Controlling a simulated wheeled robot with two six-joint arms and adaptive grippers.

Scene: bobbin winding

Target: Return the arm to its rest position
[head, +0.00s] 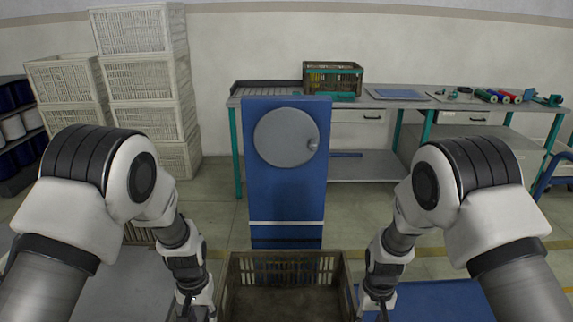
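My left arm comes in from the left and hangs down with its wrist at the left side of the dark crate (287,258). My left gripper (190,312) is at the bottom edge of the picture, mostly cut off. My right arm comes in from the right in a near mirror pose, its wrist at the crate's right side. My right gripper (376,310) is also cut off at the bottom edge. I cannot see the fingertips of either gripper clearly. A blue machine (285,210) with a round grey disc (286,138) stands upright beyond the crate.
Stacked white crates (152,75) stand at the back left, beside a shelf of spools (14,128). A workbench (400,102) at the back carries a bin (333,78) and several coloured spools (497,96). A blue surface (440,302) lies at the lower right. Floor shows around the machine.

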